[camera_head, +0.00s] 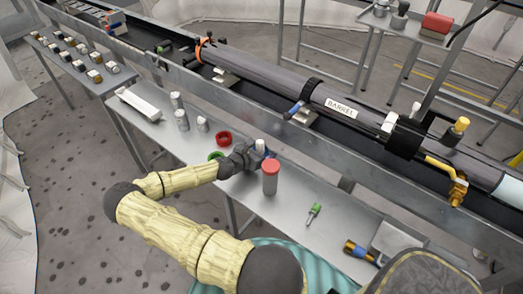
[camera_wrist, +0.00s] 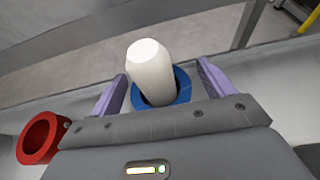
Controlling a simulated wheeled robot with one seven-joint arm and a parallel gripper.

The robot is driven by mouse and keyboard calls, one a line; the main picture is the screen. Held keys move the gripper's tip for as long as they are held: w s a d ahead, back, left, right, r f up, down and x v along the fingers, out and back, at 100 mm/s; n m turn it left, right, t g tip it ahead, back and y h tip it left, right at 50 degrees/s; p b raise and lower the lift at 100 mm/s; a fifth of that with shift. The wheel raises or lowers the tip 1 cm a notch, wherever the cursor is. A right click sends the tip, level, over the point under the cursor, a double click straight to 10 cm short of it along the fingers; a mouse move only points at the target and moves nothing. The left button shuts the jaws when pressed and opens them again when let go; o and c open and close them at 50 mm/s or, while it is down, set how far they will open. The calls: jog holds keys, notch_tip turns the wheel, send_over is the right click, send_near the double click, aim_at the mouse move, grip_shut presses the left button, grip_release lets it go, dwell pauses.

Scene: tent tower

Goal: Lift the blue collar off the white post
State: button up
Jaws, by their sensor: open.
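The white post (camera_wrist: 151,70) stands upright in the wrist view, with the blue collar (camera_wrist: 182,85) around its lower part. My gripper (camera_wrist: 158,88) is open, one purple finger on each side of the collar. A narrow gap shows at the right finger; I cannot tell whether the left finger touches. The near side of the collar is partly hidden by my gripper body. In the head view the post's top (camera_head: 260,145) shows just beyond my gripper (camera_head: 250,156), and the collar is mostly hidden there.
A red ring (camera_wrist: 40,138) lies left of my gripper, with a green ring (camera_head: 216,155) near it. A red-capped grey cylinder (camera_head: 270,178) stands close on the right. A screwdriver (camera_head: 314,213) lies farther right on the metal table (camera_head: 290,215). The long barrel (camera_head: 275,80) runs behind.

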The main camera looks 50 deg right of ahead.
aim_at(258, 145)
jog(key=shift+d, duration=0.1)
jog(key=c, duration=1.1)
jog(key=shift+o, duration=0.9)
jog(key=shift+w, duration=0.2)
jog(key=shift+c, duration=0.8)
jog(key=shift+s+d+r+p, duration=0.15)
jog(key=shift+s+r+p, duration=0.1)
jog(key=shift+r+p, duration=0.3)
jog(key=shift+w+a+r, duration=0.15)
jog(key=shift+a+r, duration=0.05)
jog(key=shift+r, duration=0.15)
jog(key=shift+d+r+p, duration=0.1)
jog(key=shift+r+p, duration=0.9)
jog(key=shift+p, duration=0.05)
jog(key=shift+r+p, duration=2.5)
jog(key=shift+r, duration=0.5)
